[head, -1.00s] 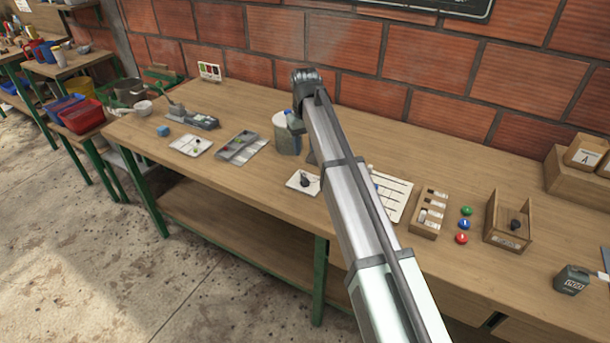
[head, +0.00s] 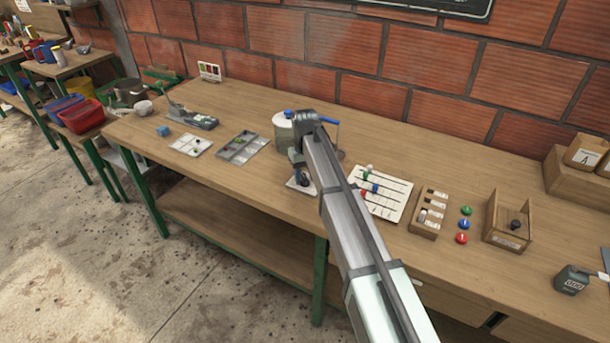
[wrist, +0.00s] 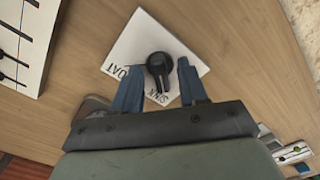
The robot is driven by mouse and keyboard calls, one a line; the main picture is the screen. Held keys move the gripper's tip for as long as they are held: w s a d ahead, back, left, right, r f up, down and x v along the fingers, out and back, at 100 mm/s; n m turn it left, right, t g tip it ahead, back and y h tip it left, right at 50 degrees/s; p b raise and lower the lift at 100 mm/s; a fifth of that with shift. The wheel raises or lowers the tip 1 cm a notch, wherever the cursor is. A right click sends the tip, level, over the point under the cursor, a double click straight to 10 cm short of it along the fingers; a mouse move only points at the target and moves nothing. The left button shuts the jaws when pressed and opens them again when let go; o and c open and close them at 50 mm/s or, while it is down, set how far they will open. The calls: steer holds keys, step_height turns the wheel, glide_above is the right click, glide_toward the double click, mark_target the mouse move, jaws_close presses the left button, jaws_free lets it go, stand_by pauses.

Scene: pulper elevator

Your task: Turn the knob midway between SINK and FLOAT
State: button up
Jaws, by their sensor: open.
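The black knob (wrist: 159,69) sits on a white square plate (wrist: 138,40) in the wrist view. The letters "OAT" and "SINK" show on the plate near the gripper; the rest of FLOAT is covered by a finger. My gripper (wrist: 158,80) is open, with one blue finger on each side of the knob. I cannot tell whether either finger touches it. In the head view the plate (head: 296,184) lies near the table's front edge, and my arm hides much of it and the knob.
A white board with sliders (head: 385,205) lies right of my arm. A pot with a blue handle (head: 283,130) stands behind the gripper. Round buttons (head: 464,224) and wooden boxes (head: 430,213) are on the right. Bare table lies between them.

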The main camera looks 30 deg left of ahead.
jaws_close()
stand_by(0.3)
steer(key=shift+m, duration=0.3)
steer(key=m, duration=0.9)
stand_by(0.4)
stand_by(0.5)
